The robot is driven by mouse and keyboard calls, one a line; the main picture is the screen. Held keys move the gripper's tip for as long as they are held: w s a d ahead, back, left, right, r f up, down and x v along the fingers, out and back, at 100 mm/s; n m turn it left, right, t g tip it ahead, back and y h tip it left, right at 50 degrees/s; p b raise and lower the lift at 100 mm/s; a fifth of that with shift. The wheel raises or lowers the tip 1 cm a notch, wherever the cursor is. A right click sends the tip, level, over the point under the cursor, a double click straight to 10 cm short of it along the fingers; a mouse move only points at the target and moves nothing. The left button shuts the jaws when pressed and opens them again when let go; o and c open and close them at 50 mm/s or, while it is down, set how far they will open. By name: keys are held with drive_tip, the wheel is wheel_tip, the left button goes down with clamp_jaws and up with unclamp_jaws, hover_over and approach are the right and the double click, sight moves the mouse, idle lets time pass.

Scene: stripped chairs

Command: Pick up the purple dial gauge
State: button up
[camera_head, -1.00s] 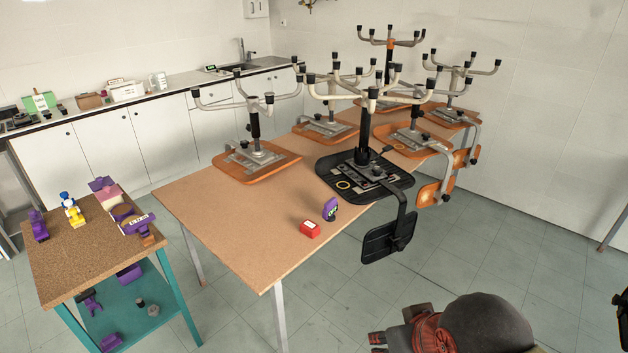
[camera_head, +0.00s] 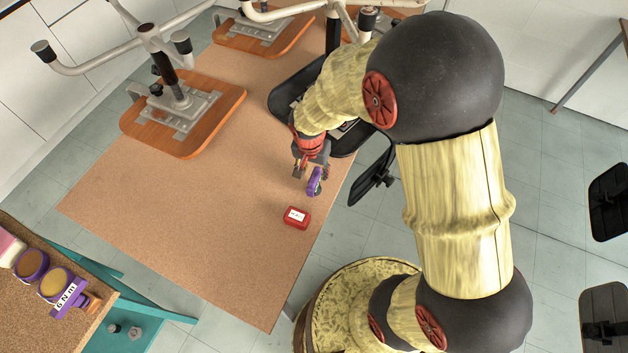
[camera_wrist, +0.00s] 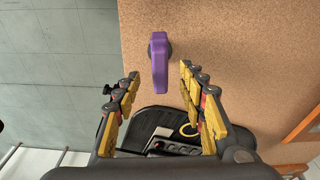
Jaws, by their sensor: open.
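The purple dial gauge (camera_head: 315,181) stands on the brown table near its right edge, just behind a small red box. In the wrist view the gauge (camera_wrist: 160,62) shows from above as a narrow purple shape, ahead of the fingertips and between their lines. My gripper (camera_head: 308,170) is right beside the gauge in the head view. In the wrist view my gripper (camera_wrist: 158,82) has its two yellow-padded fingers spread wide, with nothing held between them. The gauge's dial face is turned away from the wrist camera.
The red box (camera_head: 297,217) sits close to the gauge. A black upturned chair (camera_head: 285,98) lies beside my gripper, and a wooden upturned chair (camera_head: 200,130) stands at left. The table's (camera_head: 190,215) front and left parts are clear. A cork-topped bench (camera_head: 30,320) stands at lower left.

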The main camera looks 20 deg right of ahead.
wheel_tip(320, 180, down, 3)
drive_tip(key=shift+d+r+b, duration=0.1)
drive_tip(key=shift+d+b, duration=0.05)
drive_tip(key=shift+b, duration=0.2)
drive_tip(key=shift+w+d+f+b, duration=0.15)
drive_tip(key=shift+f+b, duration=0.1)
drive_tip(key=shift+f, duration=0.65)
drive_tip(key=shift+w+f+b, duration=0.2)
drive_tip(key=shift+f+b, duration=0.1)
drive_tip(key=shift+f, duration=0.55)
drive_tip(key=shift+w+d+f+b, duration=0.15)
drive_tip(key=shift+f+b, duration=0.1)
drive_tip(key=shift+f, duration=0.65)
drive_tip(key=shift+a, duration=0.1)
drive_tip(key=shift+c, duration=1.4)
drive_tip(key=c, duration=0.7)
drive_tip(key=shift+r, duration=0.1)
clamp_jaws()
